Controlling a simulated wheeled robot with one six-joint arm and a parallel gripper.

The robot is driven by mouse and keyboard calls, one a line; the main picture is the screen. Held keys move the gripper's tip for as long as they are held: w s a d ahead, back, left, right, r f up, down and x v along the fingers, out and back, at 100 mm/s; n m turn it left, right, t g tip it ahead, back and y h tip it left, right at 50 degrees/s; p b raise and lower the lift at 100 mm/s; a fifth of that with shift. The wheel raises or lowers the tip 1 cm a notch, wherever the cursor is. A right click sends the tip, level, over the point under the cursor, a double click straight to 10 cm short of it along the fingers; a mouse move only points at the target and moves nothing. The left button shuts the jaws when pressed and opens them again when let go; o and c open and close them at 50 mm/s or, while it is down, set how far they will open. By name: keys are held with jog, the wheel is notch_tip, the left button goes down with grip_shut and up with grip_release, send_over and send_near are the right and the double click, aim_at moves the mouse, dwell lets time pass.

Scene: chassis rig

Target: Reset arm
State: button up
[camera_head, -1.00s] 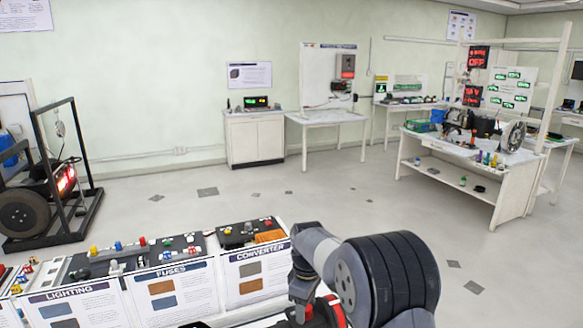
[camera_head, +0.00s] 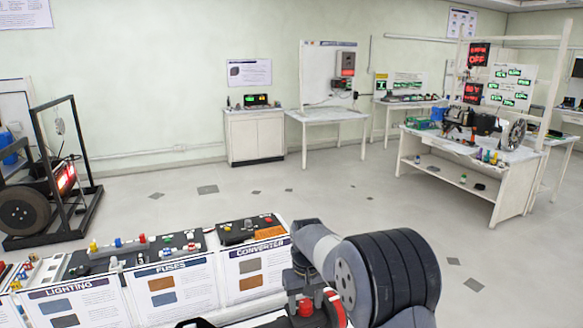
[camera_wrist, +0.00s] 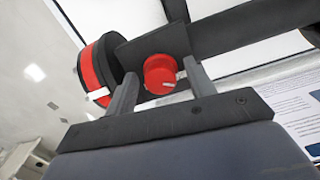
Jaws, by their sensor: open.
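My gripper (camera_wrist: 160,84) shows in the wrist view with its two grey fingers apart. A red round knob (camera_wrist: 160,75) on a dark mount appears between the fingertips; I cannot tell whether they touch it. A larger red-and-black disc (camera_wrist: 97,70) is just left of the left finger. In the head view my arm reaches down at the lower middle, and its fingers cannot be made out there. A red knob (camera_head: 305,308) shows below the wrist, beside a red-rimmed dark part (camera_head: 335,308).
A panel bench with lighting, fuses (camera_head: 172,280) and converter (camera_head: 256,266) boards stands close at lower left. A black-framed wheel rig (camera_head: 45,190) is at far left. A white cabinet (camera_head: 255,137) and workbench (camera_head: 465,170) stand farther back. Open floor lies between.

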aim_at(306, 303)
jog(key=m, duration=0.4)
jog(key=shift+m+b, duration=0.35)
jog(key=shift+m, duration=0.05)
notch_tip(306, 303, up, 9)
jog(key=shift+r+b, duration=0.2)
jog(key=shift+b, duration=0.1)
